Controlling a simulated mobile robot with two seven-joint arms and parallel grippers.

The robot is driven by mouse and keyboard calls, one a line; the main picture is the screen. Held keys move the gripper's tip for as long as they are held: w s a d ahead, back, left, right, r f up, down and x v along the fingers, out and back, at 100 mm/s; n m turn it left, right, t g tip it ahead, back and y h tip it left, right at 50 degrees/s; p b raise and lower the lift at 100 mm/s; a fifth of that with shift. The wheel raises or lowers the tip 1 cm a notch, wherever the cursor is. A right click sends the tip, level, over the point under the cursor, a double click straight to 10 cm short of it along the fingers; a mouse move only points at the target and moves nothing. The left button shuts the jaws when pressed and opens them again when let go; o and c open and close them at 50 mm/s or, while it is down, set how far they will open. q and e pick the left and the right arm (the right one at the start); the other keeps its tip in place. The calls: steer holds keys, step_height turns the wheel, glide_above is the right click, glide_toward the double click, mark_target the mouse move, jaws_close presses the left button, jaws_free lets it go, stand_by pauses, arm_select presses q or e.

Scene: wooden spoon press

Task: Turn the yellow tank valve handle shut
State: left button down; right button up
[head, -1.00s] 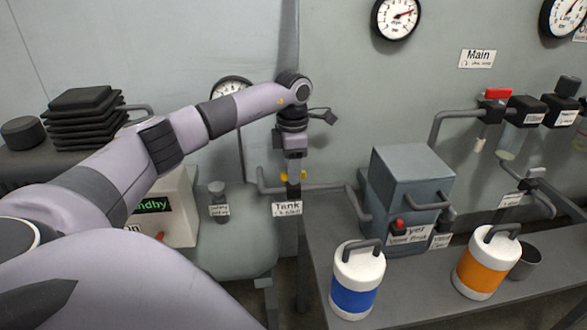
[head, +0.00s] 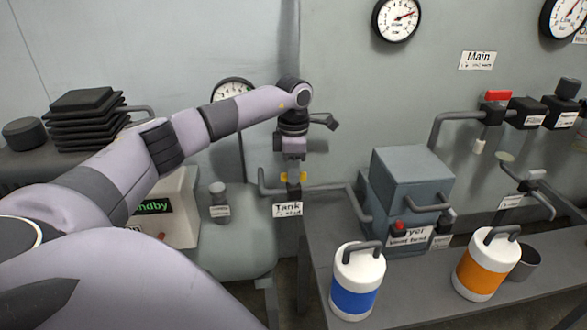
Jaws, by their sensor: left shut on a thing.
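The yellow tank valve handle (head: 283,177) sits on the dark valve body (head: 294,190) in the pipe above the "Tank" label (head: 288,209). Small yellow parts of it show on both sides of my fingers; its middle is hidden. My left gripper (head: 293,171) points down from above and is shut on the yellow handle. My right gripper is not in view.
The grey dryer box (head: 412,175) stands right of the valve. White canisters with blue (head: 353,301) and orange (head: 478,278) bands stand on the grey bench. A red-handled valve (head: 498,96) and gauges are on the wall side.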

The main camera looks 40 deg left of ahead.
arm_select(q)
steer(key=m+p, duration=0.1)
steer(key=m, duration=0.3)
steer(key=shift+r, duration=0.1)
steer(key=shift+m+p, duration=0.35)
steer(key=shift+m, duration=1.65)
steer(key=m, duration=0.3)
steer(key=shift+m, duration=0.3)
steer(key=m, duration=0.5)
steer(key=shift+m, duration=0.3)
steer(key=c, duration=1.1)
jaws_free()
steer(key=shift+c, duration=0.2)
steer(key=shift+r, duration=3.5)
